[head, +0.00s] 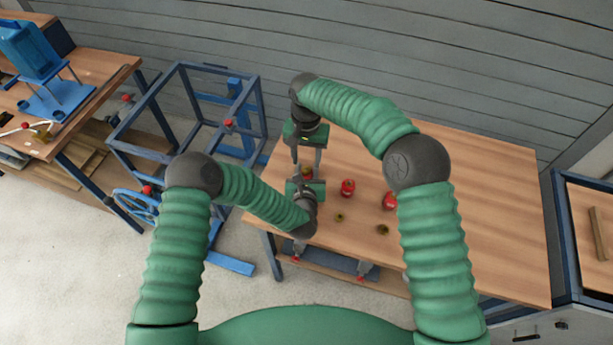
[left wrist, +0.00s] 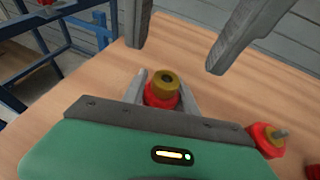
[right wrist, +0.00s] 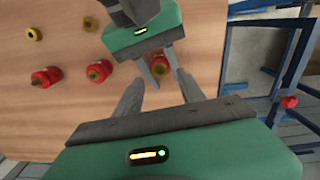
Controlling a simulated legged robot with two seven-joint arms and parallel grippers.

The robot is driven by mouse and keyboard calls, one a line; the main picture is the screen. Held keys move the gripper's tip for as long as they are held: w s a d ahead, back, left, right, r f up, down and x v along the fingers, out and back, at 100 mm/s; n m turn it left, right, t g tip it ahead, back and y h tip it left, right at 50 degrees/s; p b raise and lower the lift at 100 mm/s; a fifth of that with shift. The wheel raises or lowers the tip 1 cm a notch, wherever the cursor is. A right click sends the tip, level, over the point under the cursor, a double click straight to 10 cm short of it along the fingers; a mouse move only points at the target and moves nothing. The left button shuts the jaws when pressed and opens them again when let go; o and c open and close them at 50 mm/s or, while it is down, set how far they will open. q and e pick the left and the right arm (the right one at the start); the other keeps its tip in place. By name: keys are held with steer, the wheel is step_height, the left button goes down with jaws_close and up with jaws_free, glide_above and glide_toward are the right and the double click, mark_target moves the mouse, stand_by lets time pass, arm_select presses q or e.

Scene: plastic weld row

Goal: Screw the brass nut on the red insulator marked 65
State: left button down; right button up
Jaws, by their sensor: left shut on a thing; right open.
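A red insulator (left wrist: 160,97) stands on the table at the left, with a brass nut (left wrist: 166,80) at its top; how far the nut is threaded cannot be told. No number is legible. My left gripper (left wrist: 163,92) is shut on the red body, one finger on each side. The insulator also shows in the right wrist view (right wrist: 161,71), partly hidden by the left fingers. My right gripper (head: 307,160) is open and empty, its fingers pointing down above the nut and apart from it. In the right wrist view its fingertips (right wrist: 158,80) straddle the held insulator.
Two other red insulators stand to the right, a nearer one (head: 347,187) and a farther one (head: 389,201). Two loose brass nuts, one (head: 339,217) and another (head: 383,230), lie in front of them. The table's right side (head: 490,220) is clear. A blue frame (head: 185,110) stands left.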

mark_target(306, 169)
steer(key=shift+r, duration=0.7)
steer(key=shift+c, duration=0.5)
steer(key=n, duration=0.3)
steer(key=shift+s+r, duration=0.1)
steer(key=n, duration=0.6)
steer(key=shift+a+r, duration=0.1)
steer(key=shift+r, duration=0.3)
steer(key=n, duration=0.3)
steer(key=r+n, duration=0.1)
steer(key=n, duration=0.8)
steer(key=shift+r, duration=0.4)
